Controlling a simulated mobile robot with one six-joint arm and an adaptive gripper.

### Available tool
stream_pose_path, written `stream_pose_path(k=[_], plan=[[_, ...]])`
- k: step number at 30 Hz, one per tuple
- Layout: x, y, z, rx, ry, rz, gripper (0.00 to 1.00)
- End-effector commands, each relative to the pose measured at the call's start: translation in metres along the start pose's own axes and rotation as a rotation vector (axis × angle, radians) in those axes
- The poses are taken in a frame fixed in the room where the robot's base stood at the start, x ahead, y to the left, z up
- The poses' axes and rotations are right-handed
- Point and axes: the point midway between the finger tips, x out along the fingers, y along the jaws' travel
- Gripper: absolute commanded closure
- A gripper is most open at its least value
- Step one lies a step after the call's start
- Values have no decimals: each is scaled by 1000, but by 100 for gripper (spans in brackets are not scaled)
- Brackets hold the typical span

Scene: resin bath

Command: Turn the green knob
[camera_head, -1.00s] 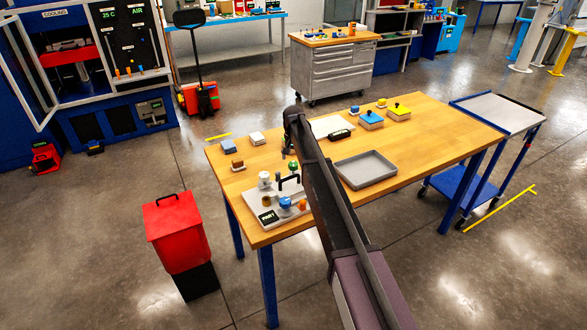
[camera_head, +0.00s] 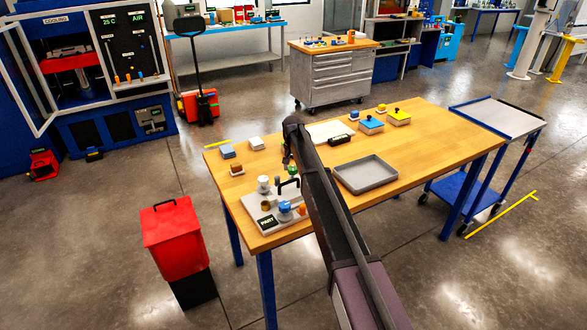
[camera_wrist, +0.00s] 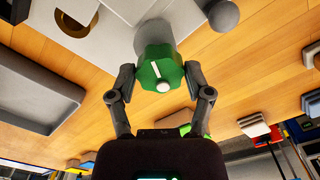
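The green knob (camera_wrist: 161,70) has a faceted face with a white line and a pale round centre. In the wrist view it sits between the two fingertips of my gripper (camera_wrist: 161,78). The fingers stand on either side, very close to its rim; any contact is hard to make out. In the head view the green knob (camera_head: 292,170) shows small and partly hidden behind my gripper (camera_head: 289,157). It belongs to a grey fixture plate (camera_head: 262,207) on the wooden table.
The plate also carries a blue knob (camera_head: 285,207), a white knob (camera_head: 263,182), an orange knob (camera_head: 303,209) and a black handle (camera_head: 290,184). A grey tray (camera_head: 365,184) lies right of my arm. A red bin (camera_head: 176,240) stands left of the table.

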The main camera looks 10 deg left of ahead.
Motion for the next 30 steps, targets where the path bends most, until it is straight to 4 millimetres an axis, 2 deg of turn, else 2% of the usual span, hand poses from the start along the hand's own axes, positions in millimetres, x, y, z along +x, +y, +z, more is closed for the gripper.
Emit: stream_pose_path(k=[1, 3, 4, 6, 17, 30], plan=[[0, 0, 0, 0, 0, 0, 67], [0, 0, 0, 0, 0, 0, 88], [0, 0, 0, 0, 0, 0, 93], [0, 4, 1, -1, 0, 0, 93], [0, 0, 0, -47, -1, 2, 93], [0, 0, 1, -331, -1, 2, 93]])
